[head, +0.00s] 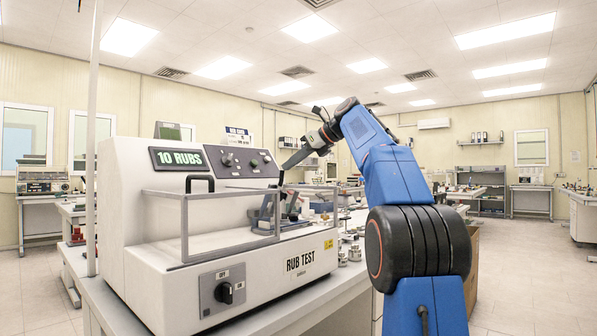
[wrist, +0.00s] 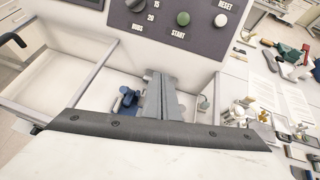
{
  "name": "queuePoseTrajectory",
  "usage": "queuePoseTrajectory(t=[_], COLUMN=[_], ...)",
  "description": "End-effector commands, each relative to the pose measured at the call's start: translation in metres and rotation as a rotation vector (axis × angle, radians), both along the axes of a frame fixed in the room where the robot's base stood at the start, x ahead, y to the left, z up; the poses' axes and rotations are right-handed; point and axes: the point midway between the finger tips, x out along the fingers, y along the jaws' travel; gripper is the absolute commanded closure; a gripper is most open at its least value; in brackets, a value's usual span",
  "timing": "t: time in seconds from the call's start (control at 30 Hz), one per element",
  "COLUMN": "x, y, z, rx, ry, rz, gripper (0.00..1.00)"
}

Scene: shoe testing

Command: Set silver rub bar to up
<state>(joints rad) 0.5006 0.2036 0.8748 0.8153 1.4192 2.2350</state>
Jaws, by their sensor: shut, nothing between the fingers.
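The rub tester (head: 150,220) is a white machine with a "10 RUBS" display and a see-through guard around its front bay. A silver-grey bar (wrist: 155,97), seemingly the rub bar, stands in the bay beside a blue part (wrist: 126,101) in the wrist view. Its lower end is hidden by a dark bolted strip, so its exact tilt is hard to tell. In the head view the bay's grey and blue parts (head: 264,212) are small and partly behind the guard frame. My gripper (head: 282,181) is shut and empty, pointing down above the bay, close to the control panel.
The guard's grey frame (head: 184,228) stands in front of the bay. A dark knob (head: 224,292) sits on the machine's front. The panel has a green START button (wrist: 183,19). Papers (wrist: 275,98) and small items crowd the bench at right.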

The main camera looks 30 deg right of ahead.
Motion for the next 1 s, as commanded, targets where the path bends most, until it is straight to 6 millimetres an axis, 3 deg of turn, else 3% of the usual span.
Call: queuePoseTrajectory(t=[0.4, 1.0], x=[0.033, 0.037], y=[0.012, 0.014], z=[0.015, 0.017], rx=[-0.001, 0.001], ry=[-0.002, -0.001], rz=[0.001, 0.001], gripper=[1.0, 1.0])
